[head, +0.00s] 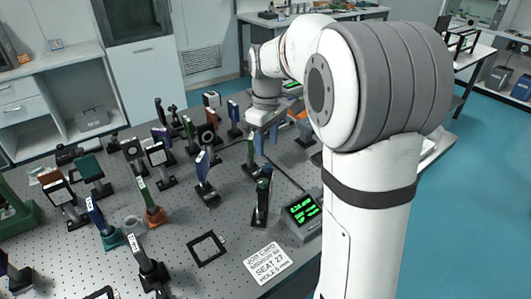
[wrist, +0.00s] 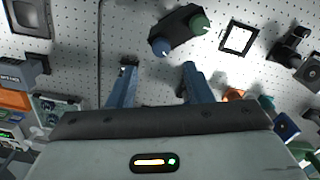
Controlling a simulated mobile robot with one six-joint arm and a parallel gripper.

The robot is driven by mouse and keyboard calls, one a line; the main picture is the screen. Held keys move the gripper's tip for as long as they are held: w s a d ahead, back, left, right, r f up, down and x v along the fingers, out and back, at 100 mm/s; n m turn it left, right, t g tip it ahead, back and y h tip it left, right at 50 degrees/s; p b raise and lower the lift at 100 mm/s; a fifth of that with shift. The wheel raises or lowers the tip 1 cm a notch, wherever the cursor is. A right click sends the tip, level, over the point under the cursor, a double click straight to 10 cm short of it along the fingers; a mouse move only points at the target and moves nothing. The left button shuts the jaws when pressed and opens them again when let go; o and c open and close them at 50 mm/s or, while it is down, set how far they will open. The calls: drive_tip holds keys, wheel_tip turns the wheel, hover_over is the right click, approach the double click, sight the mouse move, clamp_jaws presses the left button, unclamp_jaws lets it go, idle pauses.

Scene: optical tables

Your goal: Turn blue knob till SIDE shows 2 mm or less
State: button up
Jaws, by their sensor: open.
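In the wrist view the blue knob (wrist: 160,47) sits on the near-left end of a dark mount, with a green knob (wrist: 199,24) at its other end. My gripper (wrist: 158,68) is open and empty, its two blue fingers apart. The blue knob shows just beyond the fingertips, between their lines, and no touch is seen. In the head view my gripper (head: 264,140) is over the table, partly hidden by my arm. A readout box (head: 303,212) shows green text too small to read. A dark post (head: 260,205), probably the knob mount, stands left of it.
The perforated table (head: 185,235) holds several optics on posts, left of my gripper. A square black frame (head: 207,249) and a printed card (head: 267,263) lie near the front. A cable (wrist: 99,50) runs left of the fingers in the wrist view.

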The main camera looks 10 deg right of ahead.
sight(267, 164)
wheel_tip(267, 164, down, 7)
drive_tip(key=shift+p, duration=0.3)
drive_tip(key=shift+c, duration=0.4)
drive_tip(key=c, duration=0.9)
